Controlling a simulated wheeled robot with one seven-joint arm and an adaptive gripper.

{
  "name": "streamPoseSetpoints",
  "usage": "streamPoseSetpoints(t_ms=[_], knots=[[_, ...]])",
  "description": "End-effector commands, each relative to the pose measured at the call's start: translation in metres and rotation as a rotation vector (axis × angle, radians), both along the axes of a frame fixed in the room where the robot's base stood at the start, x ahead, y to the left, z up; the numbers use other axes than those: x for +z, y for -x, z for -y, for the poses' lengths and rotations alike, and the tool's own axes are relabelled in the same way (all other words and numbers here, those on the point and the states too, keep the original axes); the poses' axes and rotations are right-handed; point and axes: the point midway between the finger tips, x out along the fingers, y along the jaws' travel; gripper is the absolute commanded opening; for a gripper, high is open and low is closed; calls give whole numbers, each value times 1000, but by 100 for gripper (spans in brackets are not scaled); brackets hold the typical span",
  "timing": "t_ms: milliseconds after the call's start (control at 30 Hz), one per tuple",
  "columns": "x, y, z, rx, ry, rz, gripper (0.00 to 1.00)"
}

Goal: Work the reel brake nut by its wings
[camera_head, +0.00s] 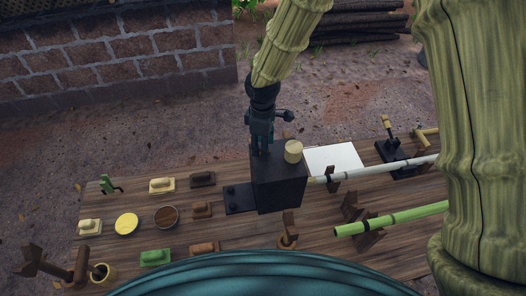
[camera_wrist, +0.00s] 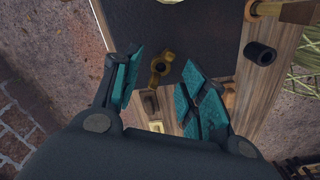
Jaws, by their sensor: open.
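The brake nut (camera_wrist: 162,68) is a small brass-coloured wing nut on the dark face of the reel block, seen in the wrist view. Its wings run roughly up and down in that picture, slightly tilted. My gripper (camera_wrist: 160,61) is open, with one teal finger pad on each side of the nut and a visible gap to both. I cannot tell how deep the pads reach. In the head view my gripper (camera_head: 262,148) is at the top of the black block (camera_head: 280,190) and hides the nut.
A pale round knob (camera_head: 293,151) stands on the block, right of my gripper. A white pole (camera_head: 375,170) and a green pole (camera_head: 395,218) lie to the right. Several small blocks and a yellow disc (camera_head: 126,224) sit on the wooden table (camera_head: 235,238) to the left.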

Motion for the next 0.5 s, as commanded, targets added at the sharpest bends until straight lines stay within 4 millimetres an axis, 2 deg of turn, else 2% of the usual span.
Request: streamPoseSetpoints(t_ms=[300, 500], knots=[[59, -1, 1, 0, -1, 2, 43], [84, 0, 1, -1, 0, 0, 43]])
